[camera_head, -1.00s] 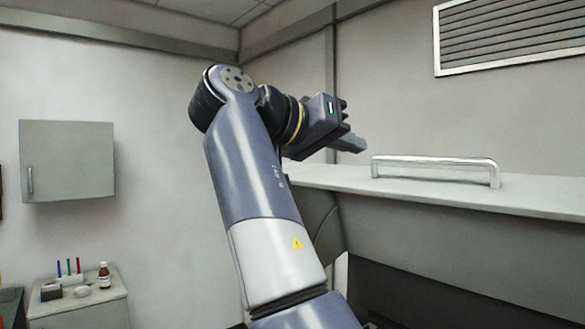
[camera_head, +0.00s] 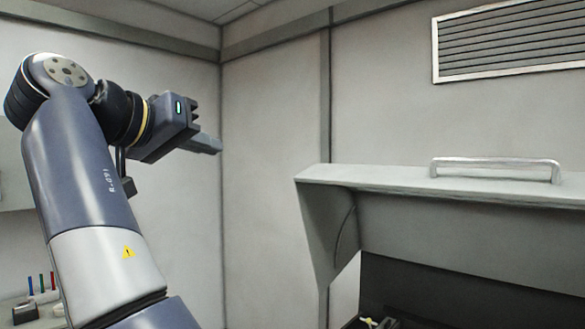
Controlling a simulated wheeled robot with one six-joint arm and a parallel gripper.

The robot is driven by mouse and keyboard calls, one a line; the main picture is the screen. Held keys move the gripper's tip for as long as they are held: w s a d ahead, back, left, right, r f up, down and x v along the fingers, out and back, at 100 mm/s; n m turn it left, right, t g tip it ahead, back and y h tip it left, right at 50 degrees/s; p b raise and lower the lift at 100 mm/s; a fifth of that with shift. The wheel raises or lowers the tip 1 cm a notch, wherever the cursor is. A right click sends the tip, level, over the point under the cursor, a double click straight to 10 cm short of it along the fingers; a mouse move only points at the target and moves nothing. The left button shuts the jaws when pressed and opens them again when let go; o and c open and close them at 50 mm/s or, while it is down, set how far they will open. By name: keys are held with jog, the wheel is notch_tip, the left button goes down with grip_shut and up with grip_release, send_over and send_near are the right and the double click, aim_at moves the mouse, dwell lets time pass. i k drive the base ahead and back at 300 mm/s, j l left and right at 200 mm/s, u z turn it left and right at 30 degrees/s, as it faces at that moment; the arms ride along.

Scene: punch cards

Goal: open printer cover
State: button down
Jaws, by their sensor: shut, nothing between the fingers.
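The printer cover (camera_head: 330,174) is a pale grey panel at the right, with its left end and slanted side in view. A metal bar handle (camera_head: 495,162) stands on its top. Below the cover is a dark opening, so the cover looks raised, though its hinge is not visible. My gripper (camera_head: 208,144) is shut and empty. It points right in the left half of the picture, well left of the cover and touching nothing.
A slatted vent (camera_head: 510,40) is on the wall above the handle. A small yellowish item (camera_head: 368,321) shows low in the dark opening. Several coloured tubes (camera_head: 41,283) stand at the lower left, partly behind my arm. Bare wall fills the middle.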

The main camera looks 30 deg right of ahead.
aim_at(528, 228)
jog(key=i+j, duration=0.2)
jog(key=i, duration=0.3)
jog(key=i+j+u, duration=0.1)
jog(key=i, duration=0.4)
jog(key=i+j, duration=0.3)
jog(key=i, duration=0.25)
jog(key=i+z, duration=0.2)
jog(key=z, duration=0.25)
jog(key=i+z, duration=0.2)
jog(key=z, duration=0.25)
jog(key=i+z, duration=0.2)
jog(key=z, duration=0.2)
jog(key=i+j+z, duration=0.2)
jog(key=z, duration=0.25)
jog(key=i+z, duration=0.25)
jog(key=z, duration=0.2)
jog(key=i+j+z, duration=0.15)
jog(key=z, duration=0.3)
jog(key=i+j+z, duration=0.15)
jog(key=z, duration=0.3)
jog(key=i+j+z, duration=0.25)
jog(key=z, duration=0.2)
